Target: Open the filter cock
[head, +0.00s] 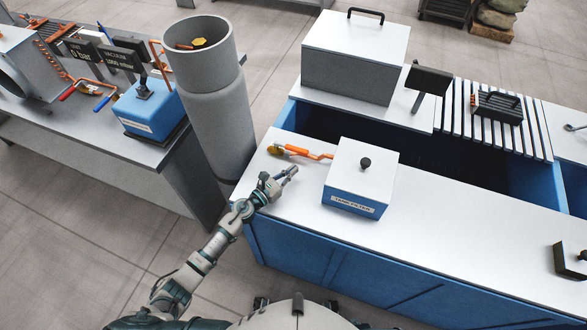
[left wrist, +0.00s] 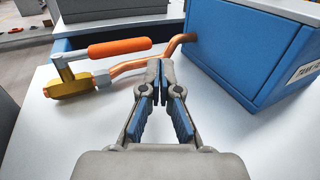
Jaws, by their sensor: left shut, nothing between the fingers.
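The filter cock (head: 276,149) is a brass valve with an orange lever handle on a copper pipe, left of the blue and white tank filter box (head: 358,178). In the left wrist view the cock's brass body (left wrist: 69,86) is at the left, and its orange handle (left wrist: 119,48) points right, roughly along the pipe (left wrist: 135,68). My left gripper (head: 291,172) is shut and empty, above the white top in front of the pipe. In the left wrist view its fingertips (left wrist: 160,68) are together, apart from the handle. My right gripper is not in view.
A tall grey cylinder (head: 205,100) stands left of the bench. A lidded grey box (head: 352,60) and an open blue tank (head: 425,155) lie behind.

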